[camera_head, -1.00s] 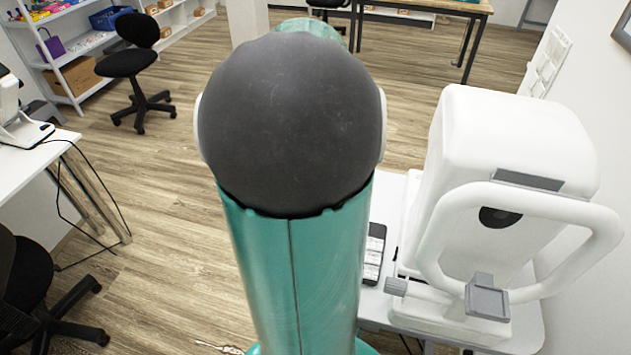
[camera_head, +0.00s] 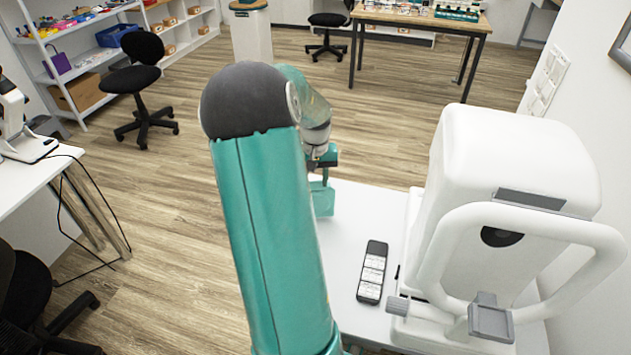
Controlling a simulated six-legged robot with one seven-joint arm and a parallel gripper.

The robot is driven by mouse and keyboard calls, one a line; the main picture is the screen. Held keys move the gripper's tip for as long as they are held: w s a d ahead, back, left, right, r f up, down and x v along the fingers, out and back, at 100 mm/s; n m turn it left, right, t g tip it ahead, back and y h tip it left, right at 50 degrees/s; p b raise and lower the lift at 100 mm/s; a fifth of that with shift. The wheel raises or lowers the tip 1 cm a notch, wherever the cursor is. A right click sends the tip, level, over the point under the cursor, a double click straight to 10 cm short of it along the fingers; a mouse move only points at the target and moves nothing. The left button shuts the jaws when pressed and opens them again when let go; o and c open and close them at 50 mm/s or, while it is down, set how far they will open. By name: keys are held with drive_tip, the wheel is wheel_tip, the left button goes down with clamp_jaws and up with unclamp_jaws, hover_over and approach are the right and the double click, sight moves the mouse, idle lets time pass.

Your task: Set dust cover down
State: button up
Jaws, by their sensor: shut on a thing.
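My gripper (camera_head: 322,182) shows in part beyond my teal arm, over the far left edge of the white table (camera_head: 345,210). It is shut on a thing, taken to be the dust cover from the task. I cannot make out its shape. A flat teal piece hangs at the gripper's end, and I cannot tell whether it is a finger or the held thing. The white eye test machine (camera_head: 520,150) stands on the table to the right of my gripper, apart from it. No cover is seen over it.
A dark handheld device with white labels (camera_head: 373,272) lies on the table left of the machine. The table's far left part is clear. A wall (camera_head: 600,120) stands close on the right. Black chairs (camera_head: 142,75) and a white desk (camera_head: 30,185) are at the left.

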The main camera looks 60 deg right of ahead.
drive_tip(key=shift+f, duration=0.65)
drive_tip(key=o, duration=0.8)
wheel_tip(320, 180, up, 12)
drive_tip(key=shift+r, duration=0.15)
